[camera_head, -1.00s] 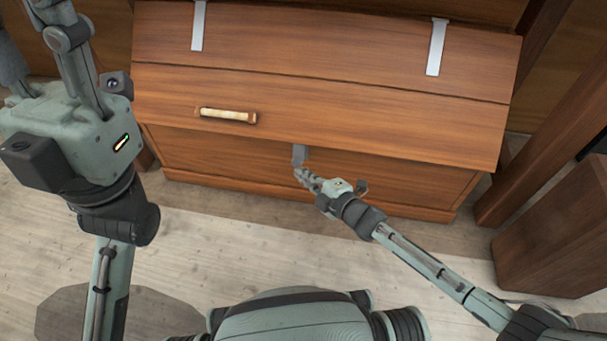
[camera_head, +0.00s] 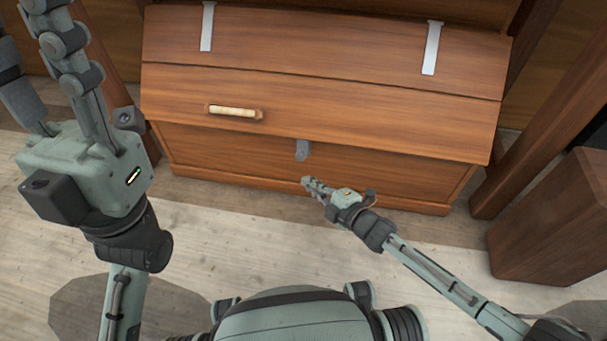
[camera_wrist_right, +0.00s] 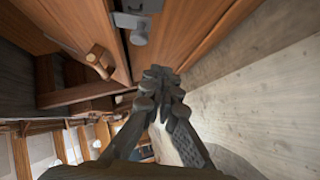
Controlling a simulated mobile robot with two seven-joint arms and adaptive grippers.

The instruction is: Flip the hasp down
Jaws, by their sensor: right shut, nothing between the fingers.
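In the right wrist view the hasp (camera_wrist_right: 139,35) shows near the top, by a small dark plate. My right gripper (camera_head: 308,182) is shut and empty, just below and in front of the hasp, apart from it. Its closed fingertips (camera_wrist_right: 162,82) show in the right wrist view. My left gripper (camera_head: 24,40) is at the upper left, its visible fingers spread apart; the tips run towards the picture edge.
A pale handle (camera_head: 234,112) is on the lid, left of the hasp. Two metal hinge straps (camera_head: 207,27) and (camera_head: 432,48) cross the lid's back. A wooden block (camera_head: 548,215) and post stand at right. The pale floor (camera_head: 240,235) before the chest is clear.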

